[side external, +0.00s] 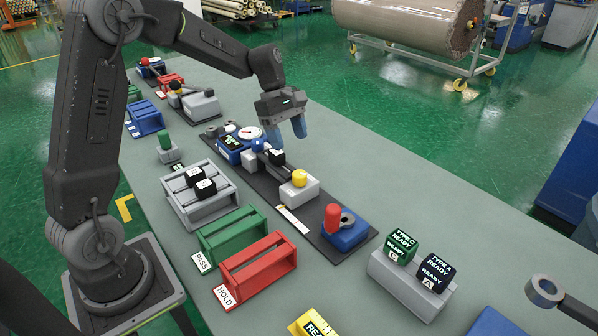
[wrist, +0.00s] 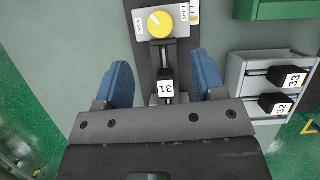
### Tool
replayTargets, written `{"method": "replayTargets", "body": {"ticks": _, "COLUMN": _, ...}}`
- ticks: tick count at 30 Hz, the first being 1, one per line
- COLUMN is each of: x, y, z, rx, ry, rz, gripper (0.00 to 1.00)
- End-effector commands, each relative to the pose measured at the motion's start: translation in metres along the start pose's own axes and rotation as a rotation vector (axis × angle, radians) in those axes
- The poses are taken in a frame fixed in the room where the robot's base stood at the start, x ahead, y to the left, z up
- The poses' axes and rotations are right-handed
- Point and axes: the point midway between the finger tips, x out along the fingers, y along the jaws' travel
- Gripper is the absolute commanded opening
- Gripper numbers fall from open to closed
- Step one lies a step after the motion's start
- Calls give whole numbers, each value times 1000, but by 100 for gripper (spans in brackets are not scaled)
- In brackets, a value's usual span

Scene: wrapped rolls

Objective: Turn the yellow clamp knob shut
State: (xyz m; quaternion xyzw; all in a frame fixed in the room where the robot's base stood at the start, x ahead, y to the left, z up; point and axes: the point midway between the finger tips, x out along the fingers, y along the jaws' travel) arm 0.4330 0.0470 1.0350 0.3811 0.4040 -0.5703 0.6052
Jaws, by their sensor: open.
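The yellow clamp knob (side external: 300,178) sits on a pale block on the dark strip in the side view. In the wrist view the knob (wrist: 160,24) is at the top centre, with a light mark on it slanting to the upper left. Small sideways labels flank it; the left one seems to read OPEN and the right one SHUT. My gripper (side external: 287,141) is open and empty above the strip, behind the knob and apart from it. In the wrist view my gripper (wrist: 161,63) shows two blue fingers wide apart, with a black block marked 31 (wrist: 166,88) between and below them.
A blue gauge unit (side external: 233,146) stands left of my gripper. A blue base (side external: 346,234) with a red post sits further along the strip. A grey rack (side external: 176,203) with black blocks and green (side external: 233,238) and red (side external: 258,270) trays are nearer my base.

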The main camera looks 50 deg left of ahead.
Motion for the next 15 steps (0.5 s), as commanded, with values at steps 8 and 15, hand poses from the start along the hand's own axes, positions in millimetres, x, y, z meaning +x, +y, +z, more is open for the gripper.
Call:
{"method": "replayTargets", "body": {"ticks": 8, "x": 59, "y": -1, "z": 0, "rx": 2, "ry": -1, "rz": -7, "gripper": 63}}
{"method": "replayTargets", "body": {"ticks": 15, "x": 91, "y": 0, "z": 0, "rx": 2, "ry": -1, "rz": -3, "gripper": 63}}
